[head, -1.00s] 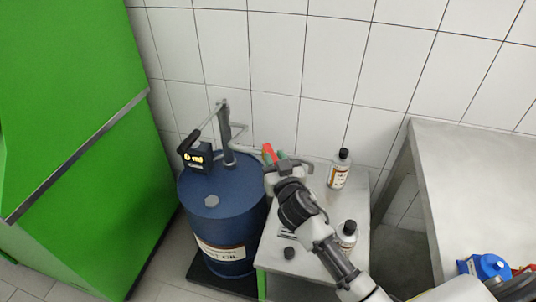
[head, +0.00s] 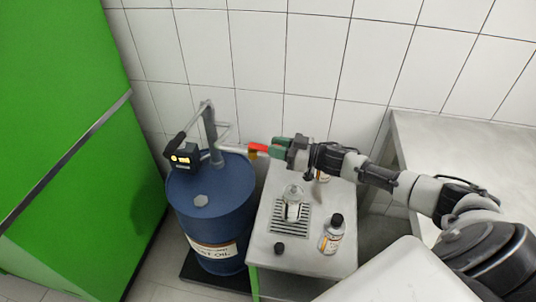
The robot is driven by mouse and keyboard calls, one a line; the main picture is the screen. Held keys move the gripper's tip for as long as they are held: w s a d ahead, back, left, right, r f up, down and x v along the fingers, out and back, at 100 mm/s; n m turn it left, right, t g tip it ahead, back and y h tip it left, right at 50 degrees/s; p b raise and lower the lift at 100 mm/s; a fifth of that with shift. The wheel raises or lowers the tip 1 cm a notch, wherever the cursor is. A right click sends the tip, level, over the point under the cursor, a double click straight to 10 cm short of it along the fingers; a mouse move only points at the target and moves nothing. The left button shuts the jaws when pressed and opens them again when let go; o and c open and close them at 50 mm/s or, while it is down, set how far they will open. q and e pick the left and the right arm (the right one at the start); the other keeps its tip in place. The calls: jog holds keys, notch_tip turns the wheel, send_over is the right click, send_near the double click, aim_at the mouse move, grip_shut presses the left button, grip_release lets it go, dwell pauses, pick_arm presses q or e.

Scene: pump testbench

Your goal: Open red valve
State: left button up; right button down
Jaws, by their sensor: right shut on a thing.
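The red valve handle (head: 258,148) is at the end of the pump's outlet pipe, to the right of the blue drum, with a small brass-coloured part (head: 252,155) at its left end. The fingers hide the handle's right end. The handle now lies about level in the picture. My left gripper is out of view.
A blue drum (head: 212,195) carries a hand pump (head: 212,135) and a lit display box (head: 183,158). A small table (head: 262,215) holds a glass bottle (head: 292,200) on a grate, a labelled bottle (head: 332,235) and a black cap (head: 279,248). A green cabinet (head: 60,150) stands left.

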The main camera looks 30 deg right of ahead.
jog(key=shift+w+d+r+n+g+y+b, duration=0.1)
jog(key=shift+w+d+n+g+y+b, duration=0.15)
jog(key=shift+n+g+y+b, duration=0.2)
jog(key=shift+w+d+n+g+y+b, duration=0.15)
jog(key=shift+w+n+g+y+b, duration=0.05)
jog(key=shift+n+g+y+b, duration=0.2)
jog(key=c, duration=1.3)
grip_release()
jog(key=shift+o, duration=1.3)
jog(key=shift+w+a, duration=0.1)
jog(key=b+v, duration=0.2)
jog(key=v, duration=0.8)
jog(key=shift+s+d, duration=0.25)
jog(key=shift+d, duration=0.1)
